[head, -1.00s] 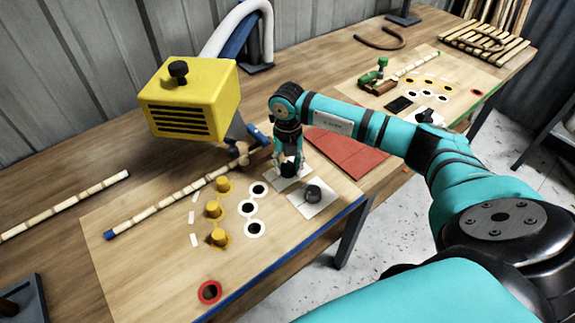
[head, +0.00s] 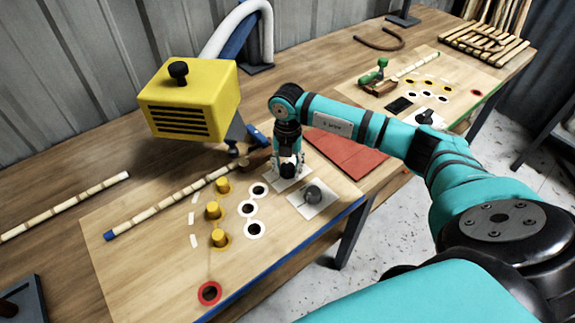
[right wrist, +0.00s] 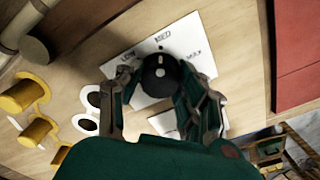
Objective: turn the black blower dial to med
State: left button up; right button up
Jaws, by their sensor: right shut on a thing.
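The black dial (head: 288,171) sits on a white card on the near wooden board. My right gripper (head: 288,164) comes down over it from above, with its fingers closed on the dial's sides. In the right wrist view the dial (right wrist: 158,73) lies between the two fingers (right wrist: 150,90). The card (right wrist: 205,72) carries small lettering for low, med and a third setting. A pale mark on the dial's top points about toward the med lettering. My left gripper is out of view.
A grey knob (head: 313,194) stands on another white card close by. Yellow pegs (head: 213,209) and white-ringed holes (head: 250,208) lie to the left. The yellow blower box (head: 190,95) stands behind, and a red mat (head: 345,155) lies right.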

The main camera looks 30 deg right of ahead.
aim_at(288, 166)
jog(key=o, duration=1.1)
jog(key=shift+o, duration=0.2)
notch_tip(288, 166, up, 12)
